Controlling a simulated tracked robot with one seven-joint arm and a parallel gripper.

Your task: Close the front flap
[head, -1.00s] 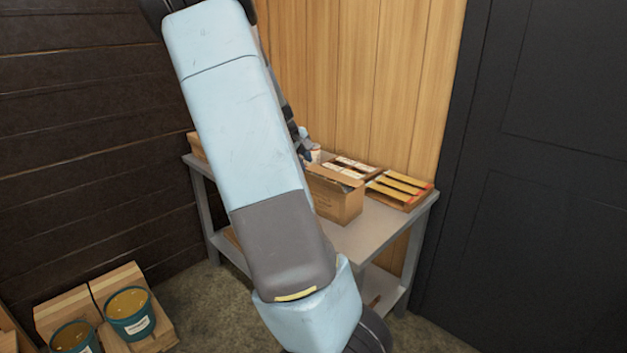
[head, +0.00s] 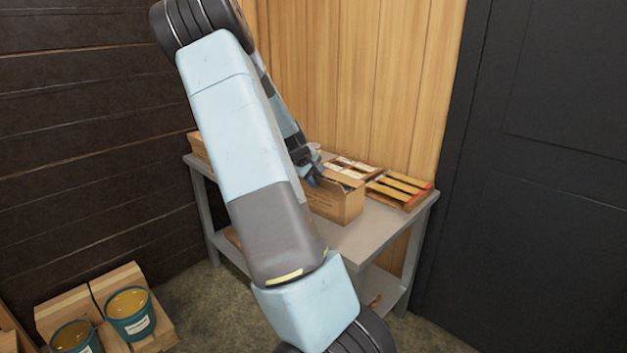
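An open cardboard box (head: 340,205) stands on the grey table. A flap (head: 345,179) shows along its back right top edge. My arm covers the left part of the box, so I cannot make out the front flap clearly. My gripper (head: 314,176) is at the left of the box's top opening, small and partly hidden behind my arm. I cannot tell whether it touches the box, or whether its fingers are open or shut.
The grey table (head: 372,238) stands against a wooden wall. Another cardboard box (head: 197,146) is at the table's left end.

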